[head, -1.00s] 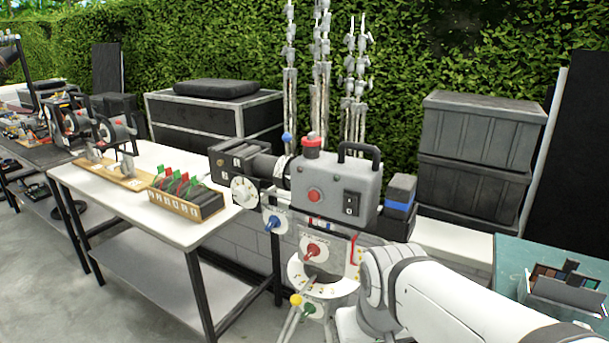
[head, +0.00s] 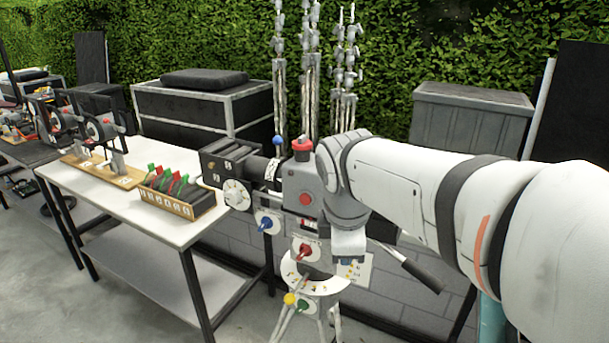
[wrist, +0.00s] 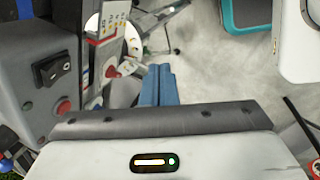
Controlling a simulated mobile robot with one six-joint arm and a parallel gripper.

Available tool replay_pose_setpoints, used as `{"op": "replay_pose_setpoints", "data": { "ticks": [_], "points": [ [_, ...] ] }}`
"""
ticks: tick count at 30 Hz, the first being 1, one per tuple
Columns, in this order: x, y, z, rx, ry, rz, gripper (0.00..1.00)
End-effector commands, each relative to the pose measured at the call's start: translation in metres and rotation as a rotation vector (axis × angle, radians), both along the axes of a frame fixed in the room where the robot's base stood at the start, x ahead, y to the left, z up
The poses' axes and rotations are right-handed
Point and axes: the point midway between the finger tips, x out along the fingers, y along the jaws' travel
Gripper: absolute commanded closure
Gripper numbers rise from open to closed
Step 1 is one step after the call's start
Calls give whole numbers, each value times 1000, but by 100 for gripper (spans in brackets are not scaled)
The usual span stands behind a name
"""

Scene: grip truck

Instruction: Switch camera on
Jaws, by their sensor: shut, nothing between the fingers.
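The grey camera (head: 300,181) stands on a tripod, with its lens part to the left and a red knob on top. My arm covers its rear in the head view. In the wrist view, the camera's grey body (wrist: 28,95) is at the left, with a black rocker switch (wrist: 52,70) on it. A red button (wrist: 63,106) and a small green light sit below the switch. I cannot tell which side of the switch is pressed. My gripper (wrist: 158,72) is shut and empty, its blue fingers to the right of the switch and apart from it.
Coloured knobs and a white dial plate (head: 312,285) sit below the camera. A black handle (head: 421,271) sticks out at the lower right. A white table (head: 120,213) with a tray of clips stands left. Dark cases (head: 470,115) stand behind.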

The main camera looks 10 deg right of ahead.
Motion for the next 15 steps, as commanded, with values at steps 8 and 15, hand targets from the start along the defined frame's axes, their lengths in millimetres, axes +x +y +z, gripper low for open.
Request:
{"op": "replay_pose_setpoints", "data": {
  "ticks": [8,15],
  "points": [
    [48,20,83,-276,82,738,100],
    [66,28,110,-398,136,1042,100]
  ]
}}
